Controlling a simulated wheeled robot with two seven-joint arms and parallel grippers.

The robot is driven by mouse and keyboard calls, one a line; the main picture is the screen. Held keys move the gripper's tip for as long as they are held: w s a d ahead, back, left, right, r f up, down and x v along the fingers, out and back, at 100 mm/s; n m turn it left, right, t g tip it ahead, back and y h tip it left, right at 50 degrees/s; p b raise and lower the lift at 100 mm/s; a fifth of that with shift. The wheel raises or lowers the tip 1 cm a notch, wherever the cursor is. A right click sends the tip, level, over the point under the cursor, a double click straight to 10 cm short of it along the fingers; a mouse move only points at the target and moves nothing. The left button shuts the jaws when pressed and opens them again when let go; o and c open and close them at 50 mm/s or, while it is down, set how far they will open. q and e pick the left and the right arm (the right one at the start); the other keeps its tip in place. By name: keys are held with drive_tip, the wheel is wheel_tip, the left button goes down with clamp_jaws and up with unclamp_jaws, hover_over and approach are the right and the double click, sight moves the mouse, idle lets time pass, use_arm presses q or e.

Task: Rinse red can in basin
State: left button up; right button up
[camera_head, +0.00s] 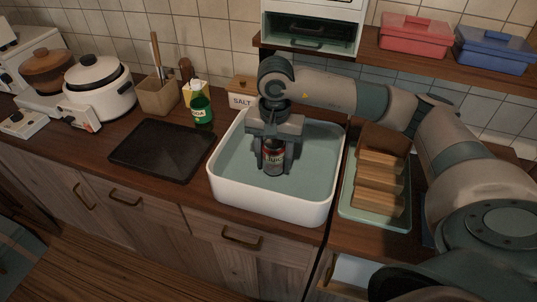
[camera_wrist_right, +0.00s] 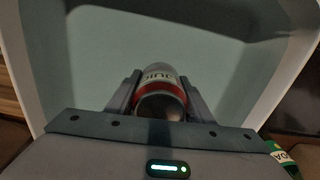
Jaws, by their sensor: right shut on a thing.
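The red can (camera_head: 273,158) is upright inside the white basin (camera_head: 272,200), toward its middle. It has a red band, a pale label with dark letters and a dark top. My right gripper (camera_head: 273,150) reaches down into the basin from above and is shut on the can, one finger on each side. In the right wrist view the can (camera_wrist_right: 160,88) sits between the two fingers of the gripper (camera_wrist_right: 160,98). The basin's grey-green inside (camera_wrist_right: 215,60) surrounds it. I cannot tell whether the can touches the bottom. My left gripper is not in view.
A black tray (camera_head: 162,150) and a green soda bottle (camera_head: 202,110) stand left of the basin. A salt box (camera_head: 241,100) is behind it. A green tray with wooden slats (camera_head: 376,212) is to the right. A shelf with red (camera_head: 416,37) and blue (camera_head: 494,49) boxes hangs above.

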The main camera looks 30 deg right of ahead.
drive_tip(key=shift+w+a+b, duration=0.65)
drive_tip(key=shift+w+a, duration=0.65)
drive_tip(key=shift+w, duration=0.25)
drive_tip(key=shift+s, duration=0.1)
drive_tip(key=shift+s+d+b, duration=0.8)
drive_tip(key=shift+s+d, duration=0.85)
drive_tip(key=shift+s, duration=0.2)
drive_tip(key=shift+w+a+b, duration=0.8)
drive_tip(key=shift+w+a, duration=0.85)
drive_tip(key=shift+w, duration=0.3)
drive_tip(key=shift+s+d, duration=0.1)
drive_tip(key=shift+s+d+b, duration=0.85)
drive_tip(key=shift+s+d, duration=0.7)
drive_tip(key=shift+s, duration=0.3)
drive_tip(key=shift+w+a, duration=0.1)
